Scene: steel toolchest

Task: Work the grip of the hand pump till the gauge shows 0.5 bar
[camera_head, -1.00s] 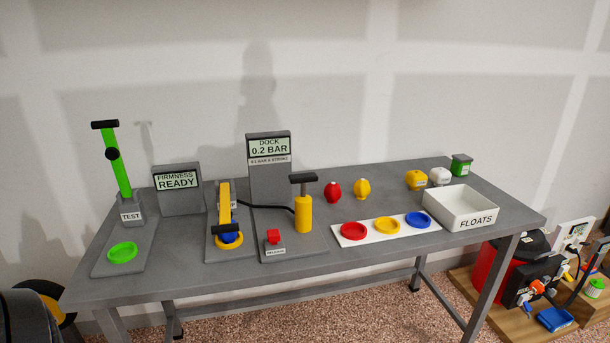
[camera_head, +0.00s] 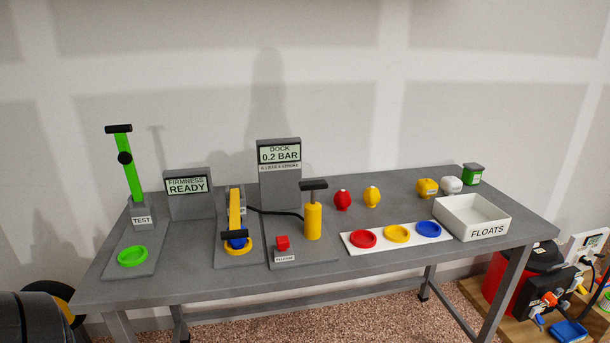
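The hand pump (camera_head: 312,221) is a yellow cylinder standing upright on a grey base, with a black T-shaped grip (camera_head: 313,185) on a short rod above it. The gauge (camera_head: 279,153) is a screen on a grey post behind the pump, headed DOCK, and it reads 0.2 BAR. A smaller line under it reads 0.1 bar a stroke. A black hose (camera_head: 272,211) runs from the pump toward the yellow-armed dock (camera_head: 235,212), where a blue thing (camera_head: 238,243) sits under the arm in a yellow ring. Neither of my grippers shows in the head view.
A red release button (camera_head: 282,242) sits left of the pump. A green-armed test stand (camera_head: 127,170) and a READY screen (camera_head: 187,187) stand at the left. Red and yellow floats (camera_head: 342,200), a white strip of coloured rings (camera_head: 380,249) and a white FLOATS tray (camera_head: 472,233) are to the right.

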